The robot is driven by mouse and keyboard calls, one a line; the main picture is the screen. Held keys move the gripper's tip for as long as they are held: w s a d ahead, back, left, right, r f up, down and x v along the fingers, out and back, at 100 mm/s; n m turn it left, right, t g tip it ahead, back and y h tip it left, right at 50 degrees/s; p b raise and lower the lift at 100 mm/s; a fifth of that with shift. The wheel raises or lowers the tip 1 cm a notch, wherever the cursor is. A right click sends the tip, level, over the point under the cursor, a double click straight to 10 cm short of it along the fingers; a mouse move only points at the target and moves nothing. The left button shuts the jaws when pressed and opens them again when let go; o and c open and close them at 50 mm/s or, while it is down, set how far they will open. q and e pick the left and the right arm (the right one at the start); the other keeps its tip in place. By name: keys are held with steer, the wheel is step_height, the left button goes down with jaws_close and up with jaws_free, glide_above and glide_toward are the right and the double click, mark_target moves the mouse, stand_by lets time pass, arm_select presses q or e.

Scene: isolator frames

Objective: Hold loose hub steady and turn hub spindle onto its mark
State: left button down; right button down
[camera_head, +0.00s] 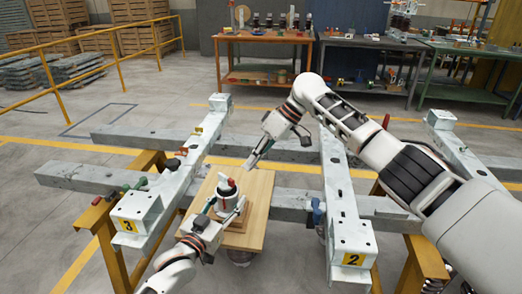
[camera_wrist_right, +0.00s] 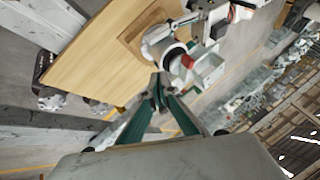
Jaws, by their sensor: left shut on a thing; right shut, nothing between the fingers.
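The hub (camera_head: 226,190) is a small white upright piece with a dark band and red parts, standing on a wooden board (camera_head: 262,190). It also shows in the right wrist view (camera_wrist_right: 166,48), near the top. My left gripper (camera_head: 226,214) is shut on the hub from the near side, its fingers partly hiding the hub's lower part. My right gripper (camera_head: 250,165) is shut and empty, above the board and up to the right of the hub, apart from it. Its closed fingertips (camera_wrist_right: 158,88) point toward the hub in the wrist view. I cannot make out the mark.
The board lies across grey steel beams on yellow trestles. Beam ends carry yellow labels "3" (camera_head: 128,226) and "2" (camera_head: 353,260). Workbenches (camera_head: 265,38) stand at the back.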

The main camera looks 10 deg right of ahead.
mark_target(233, 182)
steer(key=shift+s+a+f, duration=0.25)
steer(key=shift+s+a, duration=0.45)
steer(key=shift+a, duration=0.25)
steer(key=shift+s+a+f, duration=0.25)
steer(key=shift+s+a, duration=0.45)
steer(key=shift+a, duration=0.2)
steer(key=shift+s+m+t, duration=0.25)
steer(key=shift+m+t, duration=0.2)
steer(key=shift+m, duration=0.25)
steer(key=shift+s+m+t, duration=0.25)
steer(key=shift+m+t, duration=0.2)
steer(key=shift+m, duration=0.25)
steer(key=shift+s+a+m+t+h, duration=0.2)
steer(key=shift+m+t, duration=0.2)
steer(key=shift+m, duration=0.25)
steer(key=shift+s+a+m+t+h, duration=0.15)
steer(key=shift+s+m+t, duration=0.2)
steer(key=shift+m, duration=0.35)
steer(key=shift+s+a+m+t+h, duration=0.1)
steer(key=shift+m+t+h, duration=0.05)
steer(key=shift+m+t, duration=0.4)
stand_by(0.8)
steer(key=shift+s+m, duration=0.15)
steer(key=shift+m, duration=0.25)
stand_by(0.4)
steer(key=shift+s+a, duration=0.25)
stand_by(1.0)
